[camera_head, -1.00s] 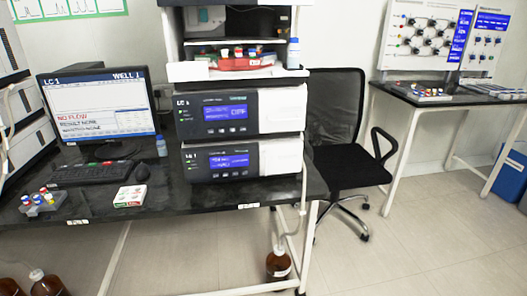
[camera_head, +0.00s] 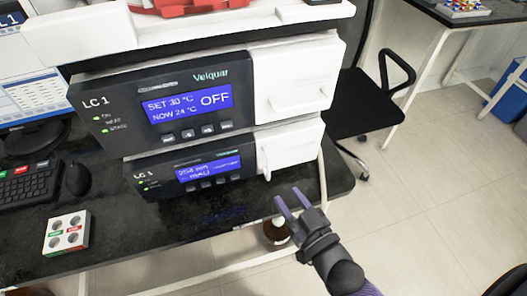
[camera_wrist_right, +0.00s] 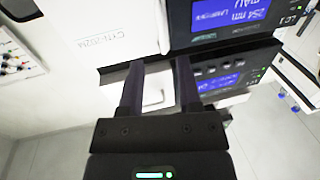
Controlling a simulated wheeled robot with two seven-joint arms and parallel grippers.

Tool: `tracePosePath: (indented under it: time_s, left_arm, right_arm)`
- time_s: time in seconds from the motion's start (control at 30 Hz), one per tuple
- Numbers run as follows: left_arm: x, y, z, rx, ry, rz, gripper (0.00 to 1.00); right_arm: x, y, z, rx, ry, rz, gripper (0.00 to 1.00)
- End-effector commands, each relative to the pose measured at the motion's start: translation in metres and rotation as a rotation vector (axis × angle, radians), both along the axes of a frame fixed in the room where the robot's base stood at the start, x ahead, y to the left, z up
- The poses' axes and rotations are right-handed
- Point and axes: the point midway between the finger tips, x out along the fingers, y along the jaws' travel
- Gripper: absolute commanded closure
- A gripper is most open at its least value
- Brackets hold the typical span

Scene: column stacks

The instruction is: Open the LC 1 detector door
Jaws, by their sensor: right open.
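The LC 1 detector (camera_head: 190,177) is the lower unit of the stack in the head view, its blue screen reading 254 nm. Its white door (camera_head: 297,145) is on the right and looks shut, with a vertical handle (camera_head: 267,163) near its left edge. My right gripper (camera_head: 294,198) is open and empty, below and to the right of that handle, apart from it. The right wrist view shows its two fingers (camera_wrist_right: 158,88) spread, with a white front panel and part of a blue screen (camera_wrist_right: 225,14) beyond them. My left gripper is in neither view.
The LC 1 oven unit (camera_head: 190,100), reading OFF, sits above the detector. A small white rack (camera_head: 67,232), a mouse (camera_head: 77,178) and a keyboard (camera_head: 28,185) lie on the black bench. A black chair (camera_head: 362,105) stands behind on the right. Open floor lies to the right.

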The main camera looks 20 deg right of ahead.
Motion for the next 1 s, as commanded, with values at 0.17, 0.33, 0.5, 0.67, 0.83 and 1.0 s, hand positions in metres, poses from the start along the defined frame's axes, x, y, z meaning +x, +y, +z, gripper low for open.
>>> tracePosePath:
  time_s: [0.17, 0.33, 0.5, 0.67, 0.83, 1.0]
  left_arm:
    - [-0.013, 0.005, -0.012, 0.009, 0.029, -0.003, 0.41]
    - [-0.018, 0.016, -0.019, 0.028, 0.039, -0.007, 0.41]
    - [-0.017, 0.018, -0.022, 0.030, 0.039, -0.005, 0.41]
    - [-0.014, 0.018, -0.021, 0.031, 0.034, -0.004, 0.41]
    - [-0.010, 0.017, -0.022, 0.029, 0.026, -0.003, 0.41]
    - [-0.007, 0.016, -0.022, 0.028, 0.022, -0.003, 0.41]
  right_arm:
    - [0.042, 0.010, -0.003, 0.001, -0.003, 0.000, 0.56]
    - [0.073, 0.017, -0.003, 0.000, 0.002, 0.000, 0.56]
    - [0.086, 0.020, -0.002, -0.001, 0.003, 0.000, 0.56]
    - [0.088, 0.021, -0.001, -0.001, 0.004, 0.000, 0.56]
    - [0.087, 0.021, -0.001, -0.001, 0.004, 0.000, 0.69]
    - [0.087, 0.021, -0.001, -0.001, 0.004, 0.000, 1.00]
